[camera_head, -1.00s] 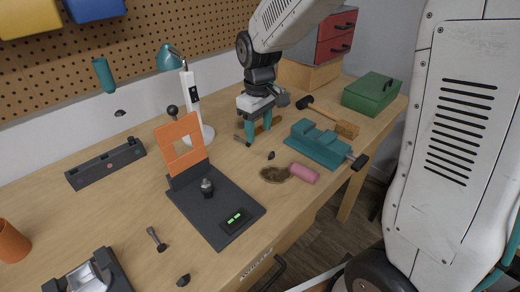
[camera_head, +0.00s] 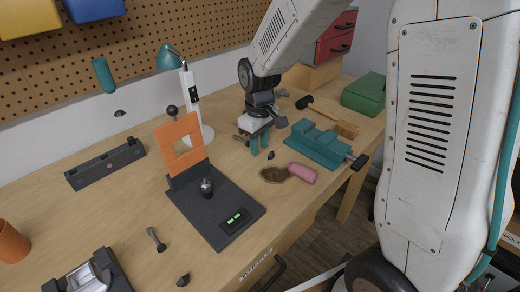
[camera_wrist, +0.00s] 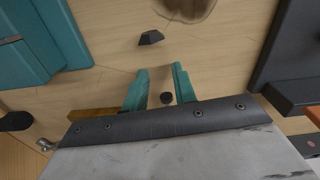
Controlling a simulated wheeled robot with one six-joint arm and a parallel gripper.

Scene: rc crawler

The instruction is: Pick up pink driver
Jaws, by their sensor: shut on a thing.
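The brown oval also shows at the wrist view's top edge (camera_wrist: 187,9).
A teal vise (camera_head: 317,145) stands right of my gripper, with a mallet (camera_head: 342,128) behind it. A small dark wedge (camera_wrist: 150,37) lies close to the fingers. A black stand with an orange frame (camera_head: 182,145) is to the left, and a lamp (camera_head: 190,100) behind.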

